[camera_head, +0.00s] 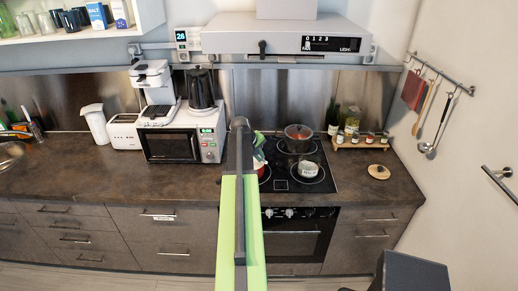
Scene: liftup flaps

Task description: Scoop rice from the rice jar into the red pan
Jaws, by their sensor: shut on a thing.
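My gripper (259,141) is partly hidden behind my own arm, over the left side of the stove. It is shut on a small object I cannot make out. A reddish pan (299,133) with what looks like a clear lid stands on the back right burner. A small white container (308,168) with dark lettering, which may be the rice jar, stands on the front right burner, to the right of my gripper. Its contents are too small to tell. A bit of red shows beside my arm at the front left burner, mostly hidden.
A round wooden lid (379,172) lies on the counter (395,190) right of the stove. A wooden rack (360,142) with small jars stands behind it. A microwave (182,145) stands left of my arm. The range hood (285,38) hangs above. The left counter is largely clear.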

